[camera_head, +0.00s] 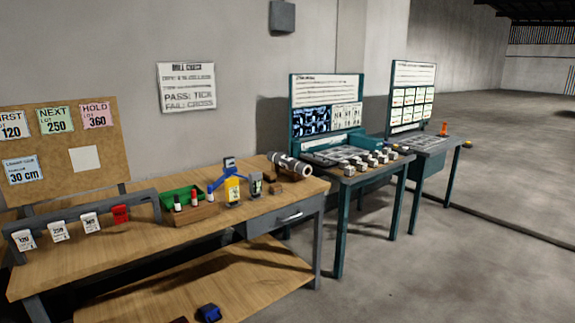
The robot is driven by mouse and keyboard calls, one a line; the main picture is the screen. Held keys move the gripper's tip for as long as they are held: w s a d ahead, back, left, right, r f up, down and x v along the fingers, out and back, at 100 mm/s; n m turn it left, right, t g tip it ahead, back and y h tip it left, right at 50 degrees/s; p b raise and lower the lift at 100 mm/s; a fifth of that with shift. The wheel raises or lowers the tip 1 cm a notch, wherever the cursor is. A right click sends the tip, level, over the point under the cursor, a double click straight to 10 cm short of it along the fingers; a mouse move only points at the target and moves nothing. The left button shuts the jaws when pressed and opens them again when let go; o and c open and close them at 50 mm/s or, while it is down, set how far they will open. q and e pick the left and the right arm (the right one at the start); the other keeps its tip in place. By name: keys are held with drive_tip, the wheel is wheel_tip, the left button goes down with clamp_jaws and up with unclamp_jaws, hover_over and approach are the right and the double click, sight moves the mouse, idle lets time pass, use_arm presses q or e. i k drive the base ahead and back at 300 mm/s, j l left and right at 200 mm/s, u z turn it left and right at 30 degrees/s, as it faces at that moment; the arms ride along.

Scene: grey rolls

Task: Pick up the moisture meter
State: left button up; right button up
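Two small upright handheld devices stand near the right end of the wooden bench. One is a yellow device (233,190) with a white lower face. The other is a dark grey device (256,184) just to its right. Either may be the moisture meter; I cannot tell which, as their labels are too small to read. A blue forked thing (219,184) lies or stands against the yellow device's left side. Neither of my grippers is in view, and nothing is seen touching the devices.
The wooden bench (130,265) also bears a green bin (180,194), a wooden marker holder (197,214), a grey cylinder (290,165) and a rack of tags (90,222). Teal workstations (342,180) stand to the right. The bench's front strip and the floor (430,270) are clear.

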sight(232, 187)
drive_tip(key=i+u, duration=0.1)
drive_tip(key=u, duration=0.2)
drive_tip(key=i+l+u, duration=0.15)
drive_tip(key=u, duration=0.15)
drive_tip(key=i+l+u, duration=0.25)
drive_tip(key=l, duration=0.35)
drive_tip(key=i+l+u, duration=0.15)
drive_tip(key=i+l, duration=0.35)
drive_tip(key=l, duration=0.15)
drive_tip(key=i+l+u, duration=0.1)
drive_tip(key=l, duration=0.25)
drive_tip(key=i+l, duration=0.25)
drive_tip(key=l, duration=0.15)
drive_tip(key=i+l+u, duration=0.1)
drive_tip(key=l, duration=0.25)
drive_tip(key=i+l, duration=0.25)
drive_tip(key=l, duration=0.15)
drive_tip(key=i+l, duration=0.15)
drive_tip(key=l, duration=0.2)
drive_tip(key=i+l, duration=0.15)
drive_tip(key=l, duration=0.25)
drive_tip(key=i+l, duration=0.15)
drive_tip(key=l, duration=0.2)
drive_tip(key=i+l, duration=0.2)
drive_tip(key=l, duration=0.15)
drive_tip(key=i+l, duration=0.15)
drive_tip(key=l, duration=0.2)
drive_tip(key=l+u, duration=0.25)
drive_tip(key=i+j, duration=0.05)
drive_tip(key=j, duration=0.05)
